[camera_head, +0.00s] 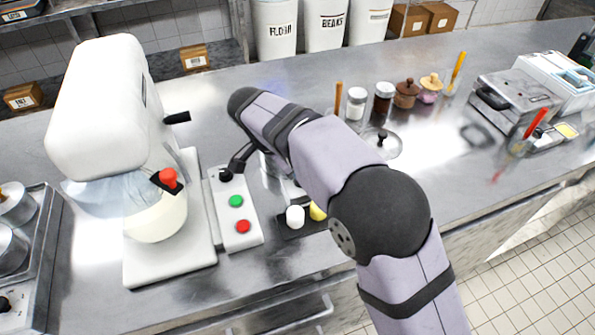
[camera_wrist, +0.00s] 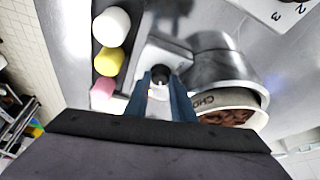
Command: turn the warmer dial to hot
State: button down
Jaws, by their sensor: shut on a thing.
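The warmer (camera_wrist: 165,50) is a grey metal unit with a round pot (camera_wrist: 262,105) of brown chocolate, marked "CHO", at its right in the wrist view. Its small black dial (camera_wrist: 160,74) sits on the front part, between the blue fingertips. My gripper (camera_wrist: 161,80) is shut on the dial, a finger on each side. The dial's pointer and hot mark cannot be made out. In the head view a sliver of the warmer (camera_head: 291,190) shows beside my arm; my arm hides the dial and fingers there.
A black tray (camera_wrist: 105,66) with white, yellow and pink pieces lies close left of my fingers in the wrist view. The white button panel (camera_head: 238,215) and mixer (camera_head: 105,105) stand left in the head view. Jars (camera_head: 356,103) and a glass lid (camera_head: 383,142) are to the right.

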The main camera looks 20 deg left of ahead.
jog(key=c, duration=1.8)
grip_release()
jog(key=b+v, duration=0.1)
jog(key=v, duration=0.6)
jog(key=shift+r, duration=0.15)
jog(key=shift+a, duration=0.1)
